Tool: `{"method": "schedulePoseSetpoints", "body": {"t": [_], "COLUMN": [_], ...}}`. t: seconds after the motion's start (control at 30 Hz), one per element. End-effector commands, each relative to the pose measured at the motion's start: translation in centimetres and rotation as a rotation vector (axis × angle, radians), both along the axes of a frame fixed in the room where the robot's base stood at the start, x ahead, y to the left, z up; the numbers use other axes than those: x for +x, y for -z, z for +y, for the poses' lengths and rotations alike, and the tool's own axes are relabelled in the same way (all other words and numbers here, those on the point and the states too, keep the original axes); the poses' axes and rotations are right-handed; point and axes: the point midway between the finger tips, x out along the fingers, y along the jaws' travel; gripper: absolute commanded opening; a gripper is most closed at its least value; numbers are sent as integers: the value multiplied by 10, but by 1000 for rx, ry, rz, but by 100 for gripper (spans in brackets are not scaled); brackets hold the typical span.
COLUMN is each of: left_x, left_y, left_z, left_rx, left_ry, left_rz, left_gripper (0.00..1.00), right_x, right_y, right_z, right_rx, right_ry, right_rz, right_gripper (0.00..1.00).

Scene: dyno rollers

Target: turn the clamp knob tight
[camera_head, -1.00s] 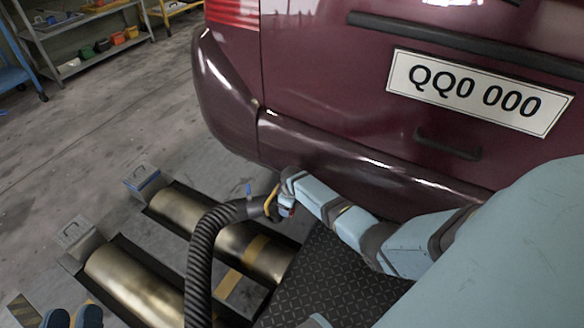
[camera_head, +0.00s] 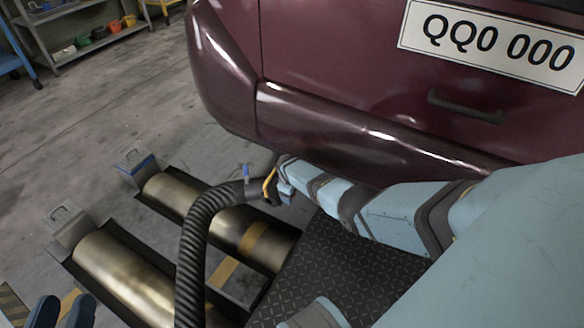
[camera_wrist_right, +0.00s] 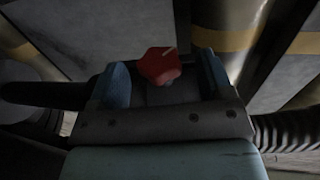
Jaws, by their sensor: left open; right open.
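The red clamp knob (camera_wrist_right: 159,64), with a pale mark on its top edge, shows in the right wrist view. It lies between the two blue fingers of my right gripper (camera_wrist_right: 162,75). The fingers are apart, with a gap on each side of the knob. In the head view my right arm reaches to the end of the black ribbed hose (camera_head: 194,240), by a yellow handle (camera_head: 269,186). The knob cannot be made out there. My left gripper (camera_head: 62,311) is open and empty at the bottom left corner.
The maroon car's rear bumper (camera_head: 340,135) hangs just above my right arm. Brass rollers (camera_head: 120,275) lie in the floor under the hose. A shelf (camera_head: 85,40) with coloured bins stands at the far upper left. Open floor lies between shelf and rollers.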

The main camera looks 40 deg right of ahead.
Motion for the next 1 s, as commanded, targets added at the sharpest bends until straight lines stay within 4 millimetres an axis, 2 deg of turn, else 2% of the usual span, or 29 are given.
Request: {"method": "schedulePoseSetpoints", "body": {"t": [0.03,0.13,0.47,0.5,0.7,0.87,1.0], "left_x": [2,5,6,6,6,6,7], "left_y": [3,0,-3,-3,-3,-1,4], "left_z": [1,3,4,4,4,4,5], "left_rx": [14,35,47,47,47,48,63], "left_ry": [0,-3,-4,-4,-4,-4,-8], "left_rz": [-27,-64,-85,-85,-85,-86,-107], "left_gripper": [43,43,43,43,43,43,43], "right_x": [1,1,1,1,1,1,2], "right_y": [8,13,14,14,14,15,16], "right_z": [-1,-2,-3,-3,-3,-4,-5], "right_rx": [0,0,0,0,0,15,94], "right_ry": [1,1,0,0,0,3,9], "right_rz": [0,0,0,0,0,7,40], "right_gripper": [73,73,73,71,25,24,24]}}
